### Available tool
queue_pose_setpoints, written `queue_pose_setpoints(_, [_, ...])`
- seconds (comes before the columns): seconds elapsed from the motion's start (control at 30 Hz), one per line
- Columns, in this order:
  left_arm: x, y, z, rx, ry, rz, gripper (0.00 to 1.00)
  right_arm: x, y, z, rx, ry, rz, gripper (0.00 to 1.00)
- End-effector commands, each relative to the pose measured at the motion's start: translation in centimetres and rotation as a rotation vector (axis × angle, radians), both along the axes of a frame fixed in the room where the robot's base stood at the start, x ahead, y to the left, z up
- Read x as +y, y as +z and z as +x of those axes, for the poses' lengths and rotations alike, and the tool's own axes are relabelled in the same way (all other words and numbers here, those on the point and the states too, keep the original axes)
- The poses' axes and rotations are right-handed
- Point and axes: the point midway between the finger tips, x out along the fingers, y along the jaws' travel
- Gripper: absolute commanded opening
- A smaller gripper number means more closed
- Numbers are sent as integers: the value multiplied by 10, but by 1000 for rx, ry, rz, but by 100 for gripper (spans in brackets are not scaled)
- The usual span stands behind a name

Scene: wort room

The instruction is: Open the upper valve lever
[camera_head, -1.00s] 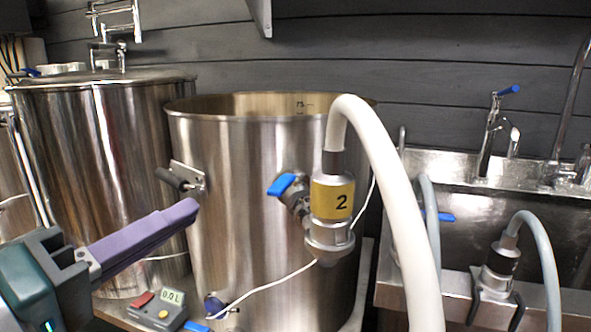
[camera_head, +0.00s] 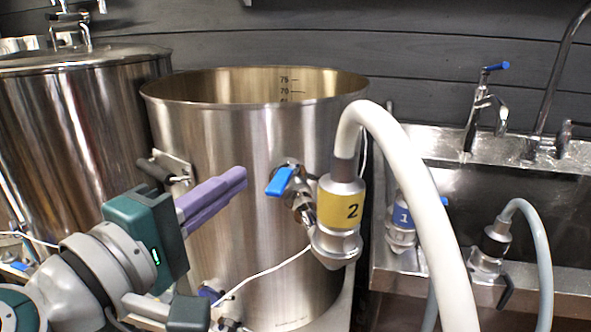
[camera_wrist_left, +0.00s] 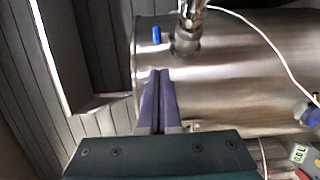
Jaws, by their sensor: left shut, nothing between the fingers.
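The upper valve lever (camera_head: 280,181) is a short blue handle on the valve near the top of the steel kettle (camera_head: 240,135). A hose fitting with a yellow band marked 2 (camera_head: 341,208) joins that valve. The lever also shows in the left wrist view (camera_wrist_left: 157,34), beyond the fingertips and slightly left of them. My left gripper (camera_head: 243,176) has purple fingers shut together with nothing between them. Its tips point right, left of the lever and apart from it in the head view. The fingers also show in the left wrist view (camera_wrist_left: 158,75). My right gripper is not in view.
A thick white hose (camera_head: 415,200) arches right of the valve. A black-gripped kettle handle (camera_head: 160,170) is just behind my left fingers. A lower blue valve (camera_head: 210,294) sits near the kettle base. A sink (camera_head: 530,190) with hoses stands right.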

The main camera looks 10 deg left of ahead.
Motion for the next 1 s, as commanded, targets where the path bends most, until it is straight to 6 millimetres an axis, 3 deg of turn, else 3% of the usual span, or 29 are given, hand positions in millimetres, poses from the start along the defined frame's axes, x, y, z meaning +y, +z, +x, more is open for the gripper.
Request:
queue_pose_setpoints(0.23, [-21, 1, -1, 0, 2, 0, 0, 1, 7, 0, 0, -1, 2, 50])
queue_pose_setpoints(1.0, [-27, 1, -3, 0, 62, 1, 0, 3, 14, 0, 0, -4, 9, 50])
